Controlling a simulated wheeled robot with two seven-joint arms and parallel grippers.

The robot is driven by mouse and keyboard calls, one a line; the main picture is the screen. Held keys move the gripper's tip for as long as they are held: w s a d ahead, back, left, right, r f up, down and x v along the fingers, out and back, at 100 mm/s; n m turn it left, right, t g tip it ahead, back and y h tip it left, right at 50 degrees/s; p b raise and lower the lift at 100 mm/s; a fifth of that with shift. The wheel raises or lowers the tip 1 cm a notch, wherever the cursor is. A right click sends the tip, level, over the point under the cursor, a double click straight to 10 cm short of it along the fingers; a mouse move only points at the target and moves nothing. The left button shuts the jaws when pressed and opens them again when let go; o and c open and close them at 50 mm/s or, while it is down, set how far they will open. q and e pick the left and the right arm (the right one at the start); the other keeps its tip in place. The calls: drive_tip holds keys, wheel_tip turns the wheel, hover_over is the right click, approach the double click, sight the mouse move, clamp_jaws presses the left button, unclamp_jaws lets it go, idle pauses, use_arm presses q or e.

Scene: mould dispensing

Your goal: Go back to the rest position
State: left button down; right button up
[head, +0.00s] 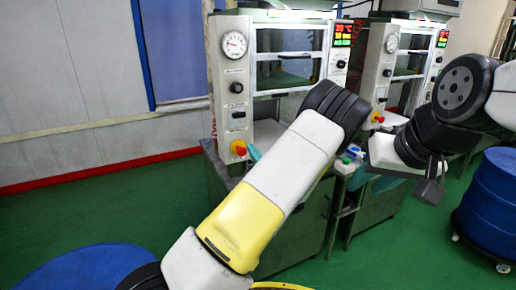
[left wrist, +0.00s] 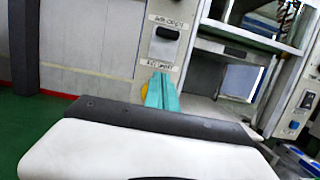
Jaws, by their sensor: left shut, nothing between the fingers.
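My left gripper (head: 254,152) shows only as small teal fingertips beside the left arm in the head view. They are in front of the lower panel of the left machine (head: 231,95), close to its red and yellow knob (head: 239,148). In the left wrist view the two teal fingers (left wrist: 160,91) are together and empty, in front of the panel. Most of the left hand is hidden behind the arm in the head view. My right gripper (head: 431,183) is dark and hangs at the right, in front of the second machine (head: 391,70); its finger gap is unclear.
A blue drum (head: 492,205) stands on wheels at the right. Another blue round top (head: 85,268) is at the lower left. Green floor (head: 130,215) is open between the grey wall and the left machine. Small green and blue items (head: 352,154) are between the machines.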

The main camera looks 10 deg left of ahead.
use_arm(q)
drive_tip(key=shift+a, duration=0.1)
drive_tip(key=s+a+r+n+g+y, duration=0.3)
drive_tip(key=s+a+n+g+y, duration=0.1)
drive_tip(key=s+a+n+g, duration=0.65)
drive_tip(key=s+a+n+g+h, duration=0.5)
drive_tip(key=s+n, duration=0.3)
drive_tip(key=s, duration=0.2)
drive_tip(key=s+d+r+n+t+h, duration=0.4)
drive_tip(key=s+d+r+n+h, duration=0.6)
drive_tip(key=s+d, duration=0.4)
drive_tip(key=d+r+h, duration=0.1)
drive_tip(key=h, duration=0.1)
drive_tip(key=shift+s+d+h, duration=0.15)
drive_tip(key=shift+s+h, duration=0.05)
drive_tip(key=shift+h, duration=0.2)
